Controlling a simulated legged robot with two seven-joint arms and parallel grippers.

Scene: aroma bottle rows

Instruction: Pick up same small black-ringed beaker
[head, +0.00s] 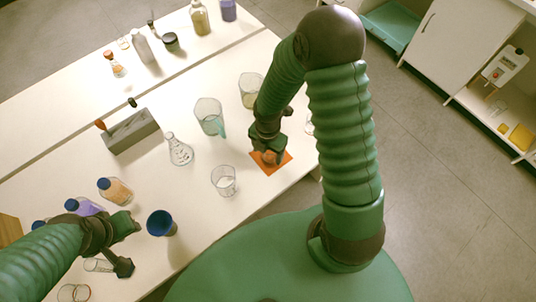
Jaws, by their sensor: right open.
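A small clear beaker (224,181) stands on the white table left of the orange square mat (279,163); a black ring on it is too small to confirm. Another small clear glass (98,265) is partly hidden by my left gripper (131,245). A third clear glass (309,125) is mostly hidden behind my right arm. My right gripper (268,155) is open, pointing down over the orange mat, which it partly hides. My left gripper has its fingers apart, left of and below a dark blue cup (162,223).
Larger beakers (209,117) (250,90) and a conical flask (180,149) stand mid-table. A grey box (130,131) and blue-capped bottles (115,190) are at left. A glass (73,293) is bottom left. More bottles (200,17) stand at the back.

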